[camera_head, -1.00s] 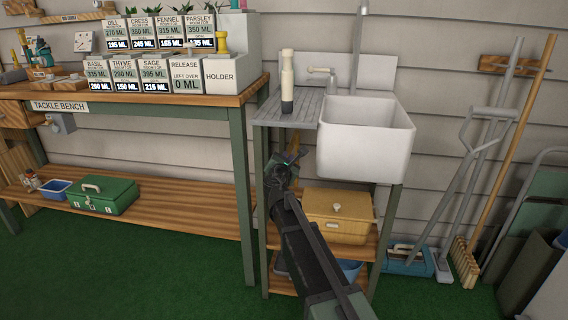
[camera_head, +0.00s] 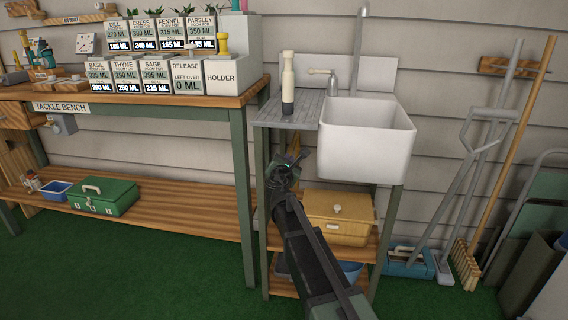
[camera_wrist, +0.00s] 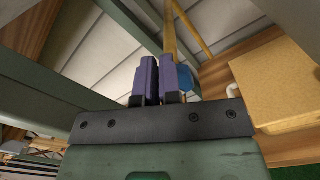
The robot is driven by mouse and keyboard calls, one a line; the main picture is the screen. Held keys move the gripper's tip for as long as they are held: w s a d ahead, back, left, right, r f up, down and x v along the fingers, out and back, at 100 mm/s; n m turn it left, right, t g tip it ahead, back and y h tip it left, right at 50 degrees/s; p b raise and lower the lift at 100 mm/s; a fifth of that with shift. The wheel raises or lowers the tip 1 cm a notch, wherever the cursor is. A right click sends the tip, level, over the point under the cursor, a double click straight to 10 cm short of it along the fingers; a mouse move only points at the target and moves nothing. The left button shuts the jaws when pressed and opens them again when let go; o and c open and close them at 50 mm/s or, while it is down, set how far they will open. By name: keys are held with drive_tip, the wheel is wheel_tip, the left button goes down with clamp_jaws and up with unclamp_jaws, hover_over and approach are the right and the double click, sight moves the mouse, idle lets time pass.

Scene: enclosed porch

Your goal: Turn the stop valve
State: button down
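A brass-coloured pipe (camera_wrist: 170,30) runs up the wall under the sink in the wrist view, and a blue piece (camera_wrist: 187,79) sits on it, perhaps the stop valve's handle. A bit of yellow (camera_head: 296,145) shows there in the head view, mostly hidden by my arm. My gripper (camera_head: 301,156) is under the sink's drainboard. In the wrist view its two purple fingers (camera_wrist: 156,80) are side by side with almost no gap and nothing visible between them. The blue piece shows just right of the right finger; whether they touch I cannot tell.
The white sink (camera_head: 366,150) and grey drainboard (camera_head: 293,108) are above my gripper. A wooden bin (camera_head: 338,218) stands on the shelf below, and at right in the wrist view (camera_wrist: 275,85). Green stand legs (camera_head: 245,200) are close on the left.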

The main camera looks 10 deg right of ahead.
drive_tip(key=shift+w+d+r+p, duration=0.15)
drive_tip(key=shift+w+d+p, duration=0.3)
drive_tip(key=shift+w+d, duration=0.15)
drive_tip(key=v, duration=0.6)
drive_tip(key=shift+s+d, duration=0.2)
drive_tip(key=shift+s, duration=0.05)
